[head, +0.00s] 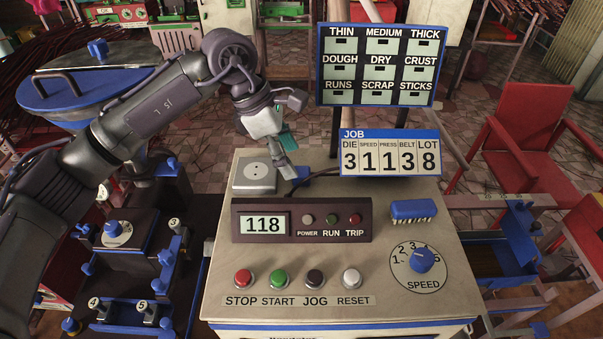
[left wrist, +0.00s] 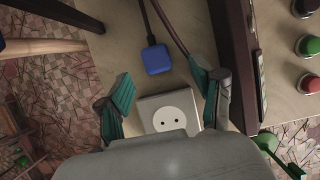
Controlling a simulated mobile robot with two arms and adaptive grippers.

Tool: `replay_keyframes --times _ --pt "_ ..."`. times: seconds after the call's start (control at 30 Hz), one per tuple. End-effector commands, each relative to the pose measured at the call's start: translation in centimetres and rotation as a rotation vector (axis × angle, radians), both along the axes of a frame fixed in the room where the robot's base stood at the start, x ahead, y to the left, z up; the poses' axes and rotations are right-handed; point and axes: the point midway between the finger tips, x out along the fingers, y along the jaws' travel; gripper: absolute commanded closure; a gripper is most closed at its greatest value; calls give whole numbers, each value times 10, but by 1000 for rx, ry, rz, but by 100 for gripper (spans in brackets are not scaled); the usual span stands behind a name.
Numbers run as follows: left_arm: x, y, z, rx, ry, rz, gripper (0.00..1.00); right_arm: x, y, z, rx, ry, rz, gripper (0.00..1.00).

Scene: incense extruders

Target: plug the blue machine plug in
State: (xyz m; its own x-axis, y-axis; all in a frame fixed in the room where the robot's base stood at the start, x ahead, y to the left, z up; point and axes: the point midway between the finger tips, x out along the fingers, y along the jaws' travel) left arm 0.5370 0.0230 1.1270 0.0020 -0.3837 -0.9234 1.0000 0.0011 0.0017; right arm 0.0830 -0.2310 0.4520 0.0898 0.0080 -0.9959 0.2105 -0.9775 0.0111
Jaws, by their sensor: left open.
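The blue plug (left wrist: 157,59) lies on the machine's beige top at the end of a dark cable. In the head view the plug (head: 302,172) is partly hidden by my left gripper (head: 288,165). The square grey socket (head: 254,172), with two holes, is just left of the gripper. In the left wrist view the socket (left wrist: 168,116) sits between the fingers, nearer the palm, and its lower part is hidden. My left gripper (left wrist: 163,85) is open and empty, and the plug is beyond its fingertips. My right gripper is not in view.
The dark display panel (head: 301,220) reading 118 stands close to the plug and socket. The JOB board (head: 390,134) and the label board (head: 376,65) rise behind. A blue brush (head: 413,210) and the speed knob (head: 422,260) are at the right.

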Motion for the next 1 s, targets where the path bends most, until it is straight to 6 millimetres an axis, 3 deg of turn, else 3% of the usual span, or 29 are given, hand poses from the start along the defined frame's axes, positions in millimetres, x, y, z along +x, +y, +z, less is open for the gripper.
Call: replay_keyframes --times 0.13,0.3,0.7,1.0 --pt "3 -11 -15 1 7 -2 33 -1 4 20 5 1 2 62" --pt "4 -19 -37 1 4 -2 33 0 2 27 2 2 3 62" --pt "4 -20 -43 0 1 0 33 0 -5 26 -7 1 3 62" --pt "4 -20 -42 0 1 0 82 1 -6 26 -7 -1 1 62"
